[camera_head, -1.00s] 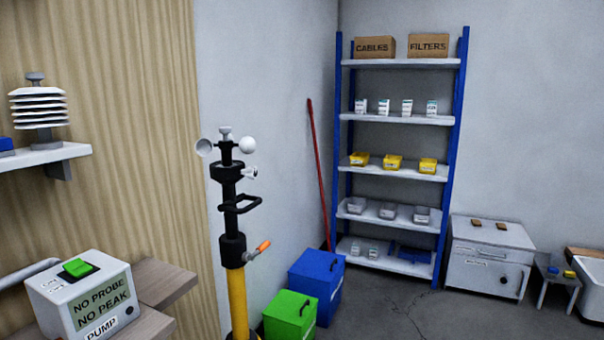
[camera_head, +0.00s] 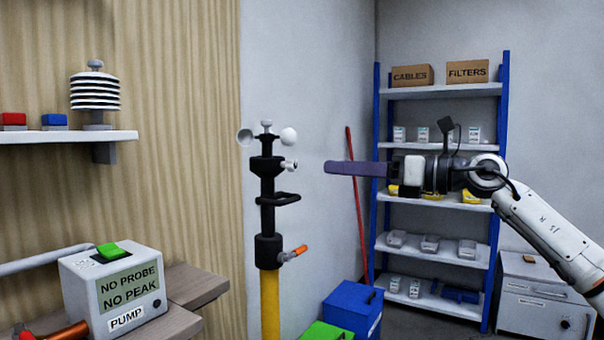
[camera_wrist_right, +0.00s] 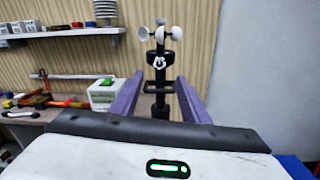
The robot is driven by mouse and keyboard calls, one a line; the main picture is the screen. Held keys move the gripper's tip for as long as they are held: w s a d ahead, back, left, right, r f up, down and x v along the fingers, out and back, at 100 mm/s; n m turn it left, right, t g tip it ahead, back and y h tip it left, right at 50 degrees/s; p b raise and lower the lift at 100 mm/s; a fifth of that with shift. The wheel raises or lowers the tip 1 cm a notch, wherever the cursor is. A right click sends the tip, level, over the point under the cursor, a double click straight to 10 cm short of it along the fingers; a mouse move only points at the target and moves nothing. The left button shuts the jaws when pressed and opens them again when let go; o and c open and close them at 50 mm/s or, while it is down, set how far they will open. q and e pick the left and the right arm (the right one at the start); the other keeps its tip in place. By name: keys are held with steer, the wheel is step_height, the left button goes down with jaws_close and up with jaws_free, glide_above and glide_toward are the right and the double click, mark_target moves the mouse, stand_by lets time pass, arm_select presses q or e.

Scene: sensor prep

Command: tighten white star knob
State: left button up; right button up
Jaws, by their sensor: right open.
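The white star knob (camera_head: 289,165) sticks out from the right side of the black upper part of the mast (camera_head: 267,190), below the cup anemometer (camera_head: 267,136). In the right wrist view the knob (camera_wrist_right: 158,62) faces me, and the mast stands between the finger lines. My right gripper (camera_head: 328,168) is level with the knob and to its right in the head view, clear of the mast. Its purple fingers are apart and empty in the right wrist view (camera_wrist_right: 159,77). My left gripper is not in view.
An orange-handled lever (camera_head: 294,252) sits lower on the mast, above its yellow pole (camera_head: 270,305). A pump box (camera_head: 112,290) stands on the bench at left. Blue (camera_head: 352,309) and green (camera_head: 325,331) boxes stand right of the mast. A shelving rack (camera_head: 440,206) is behind my arm.

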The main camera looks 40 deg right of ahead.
mark_target(295, 165)
steer(key=p+x, duration=0.5)
steer(key=x, duration=0.4)
steer(key=shift+r, duration=0.1)
steer(key=shift+w+a, duration=0.3)
steer(key=shift+w, duration=0.15)
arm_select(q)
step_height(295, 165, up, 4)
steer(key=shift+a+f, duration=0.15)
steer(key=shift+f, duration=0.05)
arm_select(e)
steer(key=c, duration=1.1)
arm_select(q)
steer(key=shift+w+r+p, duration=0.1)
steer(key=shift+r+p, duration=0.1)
steer(key=shift+p, duration=0.1)
arm_select(e)
steer(key=shift+o, duration=0.2)
